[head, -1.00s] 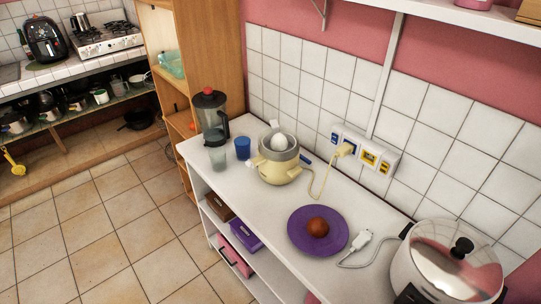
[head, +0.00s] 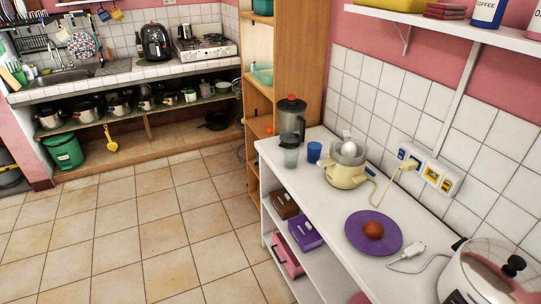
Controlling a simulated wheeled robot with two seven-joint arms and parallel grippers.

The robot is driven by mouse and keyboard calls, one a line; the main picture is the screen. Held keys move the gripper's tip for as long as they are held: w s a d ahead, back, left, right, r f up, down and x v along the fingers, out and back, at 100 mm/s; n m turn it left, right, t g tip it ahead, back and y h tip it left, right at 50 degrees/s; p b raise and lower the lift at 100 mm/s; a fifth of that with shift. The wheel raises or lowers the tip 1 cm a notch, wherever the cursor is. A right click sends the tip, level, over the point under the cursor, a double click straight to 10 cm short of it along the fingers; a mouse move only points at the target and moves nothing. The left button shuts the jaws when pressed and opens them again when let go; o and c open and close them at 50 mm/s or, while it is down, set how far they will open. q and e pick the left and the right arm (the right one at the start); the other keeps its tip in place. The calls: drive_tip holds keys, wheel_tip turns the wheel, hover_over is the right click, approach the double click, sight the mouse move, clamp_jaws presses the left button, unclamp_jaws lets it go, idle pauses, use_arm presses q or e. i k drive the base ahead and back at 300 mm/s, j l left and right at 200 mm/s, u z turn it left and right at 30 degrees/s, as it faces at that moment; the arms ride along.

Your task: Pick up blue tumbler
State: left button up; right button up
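The blue tumbler (head: 314,152) stands upright on the white shelf unit's top (head: 335,205), near its far end. It is between a clear glass (head: 290,156) on its left and a cream juicer (head: 346,166) on its right. Neither of my grippers shows in the head view.
A white plug and cable (head: 408,262) lie beside the plate. A wooden cabinet (head: 290,60) rises behind the blender. The tiled floor (head: 150,235) at left is clear.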

sight(314, 153)
drive_tip(key=i+j+u, duration=0.2)
drive_tip(key=i+u, duration=0.25)
drive_tip(key=i+j+u, duration=0.15)
drive_tip(key=i+u, duration=0.3)
drive_tip(key=k, duration=0.1)
